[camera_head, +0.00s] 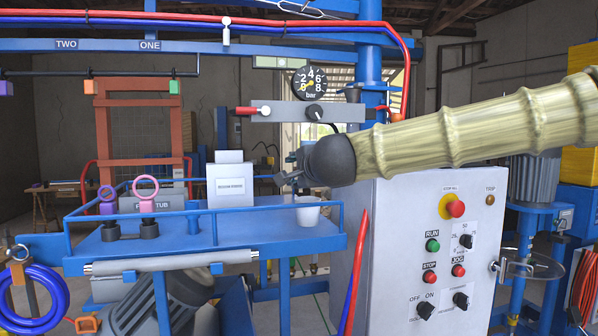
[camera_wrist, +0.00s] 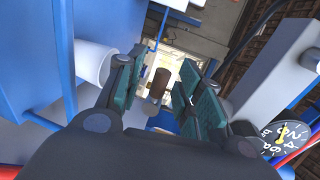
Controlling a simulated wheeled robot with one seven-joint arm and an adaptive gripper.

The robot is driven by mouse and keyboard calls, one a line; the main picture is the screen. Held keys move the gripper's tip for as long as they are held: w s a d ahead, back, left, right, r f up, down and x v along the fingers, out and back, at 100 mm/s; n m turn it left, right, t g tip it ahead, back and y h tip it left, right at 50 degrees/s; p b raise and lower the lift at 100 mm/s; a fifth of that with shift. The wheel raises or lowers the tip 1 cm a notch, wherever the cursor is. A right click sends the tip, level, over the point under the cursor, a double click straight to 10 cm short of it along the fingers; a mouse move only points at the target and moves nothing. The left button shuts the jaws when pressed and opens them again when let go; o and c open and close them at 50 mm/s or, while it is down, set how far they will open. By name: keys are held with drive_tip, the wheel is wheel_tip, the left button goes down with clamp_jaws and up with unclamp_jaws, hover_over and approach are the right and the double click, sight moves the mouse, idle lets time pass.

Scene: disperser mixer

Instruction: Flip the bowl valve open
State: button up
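I cannot tell how far beyond the fingers the knob is; nothing is visibly gripped.
A white cup (camera_head: 308,212) stands on the blue shelf (camera_head: 240,232) below my gripper; it also shows in the wrist view (camera_wrist: 92,62). A pressure gauge (camera_head: 311,83) is above the bar. The control cabinet (camera_head: 390,230) stands at right, beneath my arm. Pink and purple rings stand at left.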

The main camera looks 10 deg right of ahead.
drive_tip(key=s+r, duration=0.2)
drive_tip(key=s, duration=0.9)
drive_tip(key=shift+s+d+r, duration=0.15)
drive_tip(key=shift+s+d, duration=0.1)
drive_tip(key=shift+s, duration=0.1)
drive_tip(key=shift+a, duration=0.1)
